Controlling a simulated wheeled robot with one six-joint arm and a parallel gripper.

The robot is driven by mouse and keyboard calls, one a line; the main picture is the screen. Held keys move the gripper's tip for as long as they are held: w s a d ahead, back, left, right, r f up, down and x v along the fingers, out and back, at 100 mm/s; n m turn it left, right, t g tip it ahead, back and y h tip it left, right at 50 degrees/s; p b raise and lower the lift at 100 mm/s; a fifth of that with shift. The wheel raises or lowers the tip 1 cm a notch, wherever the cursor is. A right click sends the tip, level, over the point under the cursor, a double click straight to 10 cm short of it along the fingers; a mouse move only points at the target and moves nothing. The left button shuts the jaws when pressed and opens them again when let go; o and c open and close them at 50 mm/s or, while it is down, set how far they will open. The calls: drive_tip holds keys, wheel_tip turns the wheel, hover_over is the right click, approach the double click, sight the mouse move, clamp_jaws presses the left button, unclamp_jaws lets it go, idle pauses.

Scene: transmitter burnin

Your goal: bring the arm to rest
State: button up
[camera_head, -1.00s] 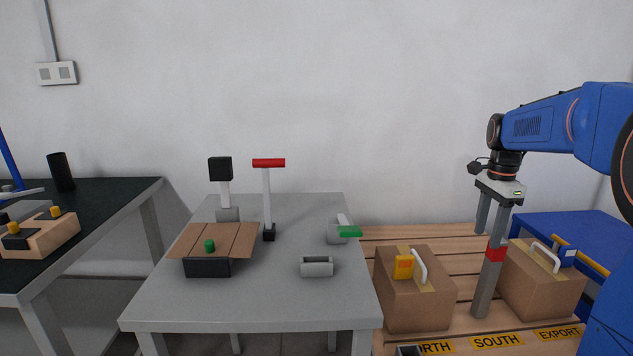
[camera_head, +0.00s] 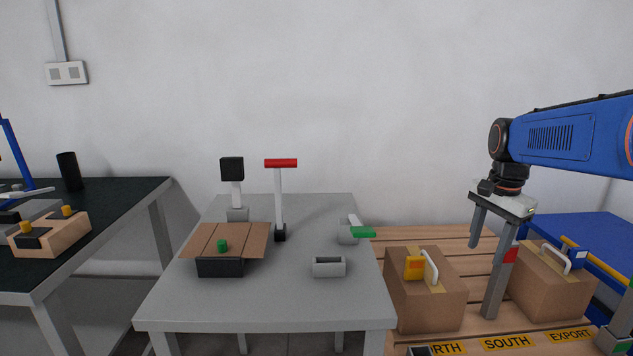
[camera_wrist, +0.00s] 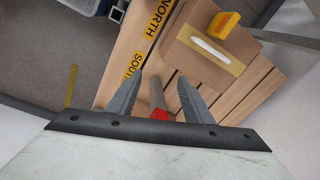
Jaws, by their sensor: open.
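My gripper (camera_head: 482,280) hangs fingers-down at the right of the head view, over the wooden pallet (camera_head: 447,236). Its two grey fingers are spread apart. In the wrist view my gripper (camera_wrist: 155,82) is open, with nothing clamped. A grey part with a red block (camera_wrist: 158,113) shows between the fingers; the red also shows beside the right finger in the head view (camera_head: 511,254). I cannot tell whether a finger touches it. My blue arm reaches in from the right edge.
Cardboard boxes with white handles stand on the pallet, one left (camera_head: 425,300) and one right (camera_head: 552,285) of my gripper. A grey table (camera_head: 265,310) holds an open-flapped box (camera_head: 222,265) and several fixtures. A dark bench (camera_head: 110,205) is at left, a blue table (camera_head: 600,230) at right.

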drive_tip(key=s+a+f+n+t, duration=0.1)
drive_tip(key=s+a+f+n, duration=0.2)
drive_tip(key=s, duration=0.4)
drive_tip(key=s+a+f+n+t, duration=0.1)
drive_tip(key=s+a+f+n, duration=0.2)
drive_tip(key=s+n, duration=0.3)
drive_tip(key=s+a+f+n+t, duration=0.1)
drive_tip(key=s+a+f+n, duration=0.2)
drive_tip(key=s, duration=0.7)
drive_tip(key=shift+a+f+n+t, duration=0.3)
drive_tip(key=shift+a+f+n, duration=0.1)
drive_tip(key=shift+a+n, duration=0.3)
